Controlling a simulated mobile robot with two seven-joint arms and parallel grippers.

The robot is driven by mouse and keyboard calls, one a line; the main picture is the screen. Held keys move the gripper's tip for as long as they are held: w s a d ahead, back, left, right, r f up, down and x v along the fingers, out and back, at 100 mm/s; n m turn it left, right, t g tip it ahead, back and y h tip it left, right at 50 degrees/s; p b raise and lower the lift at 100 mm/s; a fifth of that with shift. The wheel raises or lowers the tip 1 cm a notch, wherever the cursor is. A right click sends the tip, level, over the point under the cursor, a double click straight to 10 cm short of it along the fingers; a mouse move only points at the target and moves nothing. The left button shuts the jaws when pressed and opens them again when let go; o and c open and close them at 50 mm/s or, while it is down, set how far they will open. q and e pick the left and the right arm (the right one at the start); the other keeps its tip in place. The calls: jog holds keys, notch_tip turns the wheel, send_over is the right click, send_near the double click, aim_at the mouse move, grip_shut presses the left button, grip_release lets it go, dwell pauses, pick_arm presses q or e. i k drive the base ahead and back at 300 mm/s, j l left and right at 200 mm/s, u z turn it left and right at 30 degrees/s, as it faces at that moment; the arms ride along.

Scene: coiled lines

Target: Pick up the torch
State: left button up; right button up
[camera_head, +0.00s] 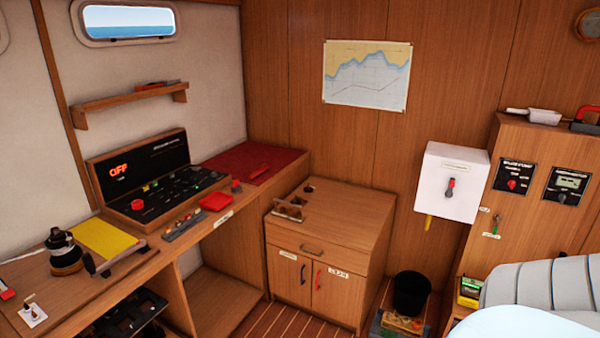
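No object in view is clearly recognisable as the torch. A small red elongated object (259,171) lies on the red mat (228,163) at the far end of the long desk; I cannot tell what it is. A red and black object (586,118) sits on top of the wooden cabinet at the right, partly cut off by the picture edge; it is also too small to identify. Neither of my grippers shows in the head view.
The desk holds a control panel (155,180), a black and white device (63,251), yellow paper (103,238) and a red box (217,201). A low wooden cabinet (330,245) fills the corner. A black bucket (411,293) and grey seat (545,283) are at right.

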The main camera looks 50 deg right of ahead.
aim_at(264, 168)
jog(key=z, duration=1.35)
jog(key=i+l+u, duration=0.45)
jog(key=i+l, duration=0.15)
jog(key=i, duration=0.45)
jog(key=i+l+u, duration=0.4)
jog(key=i+l, duration=0.55)
